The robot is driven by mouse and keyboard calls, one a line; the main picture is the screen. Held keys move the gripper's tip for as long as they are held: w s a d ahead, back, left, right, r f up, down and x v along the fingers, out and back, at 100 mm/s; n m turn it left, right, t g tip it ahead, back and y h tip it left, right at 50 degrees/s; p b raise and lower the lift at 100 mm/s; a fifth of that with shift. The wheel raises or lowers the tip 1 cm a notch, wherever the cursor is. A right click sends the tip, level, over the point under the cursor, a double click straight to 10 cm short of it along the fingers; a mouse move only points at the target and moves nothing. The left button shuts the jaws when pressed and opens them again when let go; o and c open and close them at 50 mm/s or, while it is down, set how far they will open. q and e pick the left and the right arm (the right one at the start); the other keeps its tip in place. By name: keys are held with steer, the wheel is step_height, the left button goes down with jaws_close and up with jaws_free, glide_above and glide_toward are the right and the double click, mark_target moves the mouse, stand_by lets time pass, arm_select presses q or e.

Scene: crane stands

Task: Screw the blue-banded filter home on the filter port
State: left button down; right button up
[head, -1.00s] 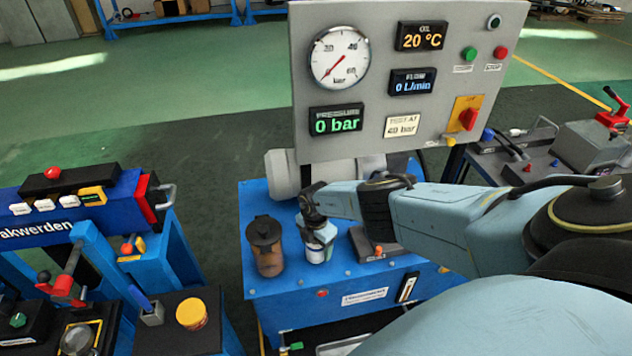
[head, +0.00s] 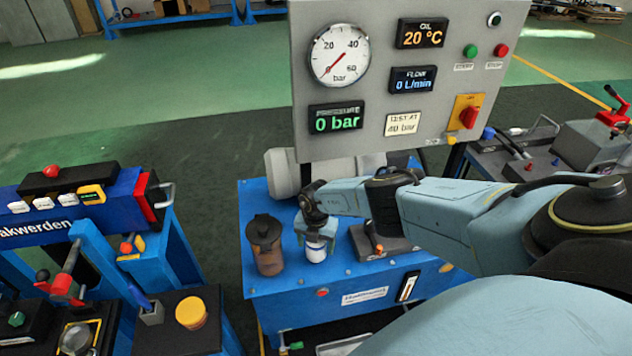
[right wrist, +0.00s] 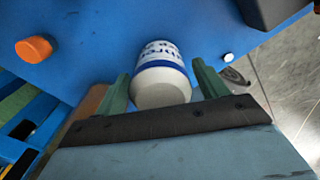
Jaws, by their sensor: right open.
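The filter (head: 316,251) is a white can with blue bands and lettering. It stands upright on top of the blue bench, and its upper part is under my right gripper (head: 316,234). In the right wrist view the filter (right wrist: 162,72) lies between the two green fingers of my right gripper (right wrist: 160,80). The fingers are open, with a visible gap on each side of the can. The filter port is hidden beneath the filter, so I cannot tell how far the filter is seated. My left gripper is not in view.
A brown canister with a dark lid (head: 265,245) stands just left of the filter. A dark block with an orange-tipped lever (head: 376,243) is close on its right. The instrument panel (head: 400,80) rises behind; its gauge reads zero. Another blue station (head: 75,215) stands at left.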

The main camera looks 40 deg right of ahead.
steer(key=c, duration=1.1)
steer(key=shift+r+m+p, duration=0.1)
steer(key=shift+m+p, duration=0.35)
steer(key=shift+m, duration=0.75)
steer(key=m, duration=0.3)
steer(key=shift+m, duration=1.1)
steer(key=m, duration=0.2)
steer(key=shift+m, duration=0.4)
steer(key=shift+m, duration=0.9)
steer(key=m, duration=0.3)
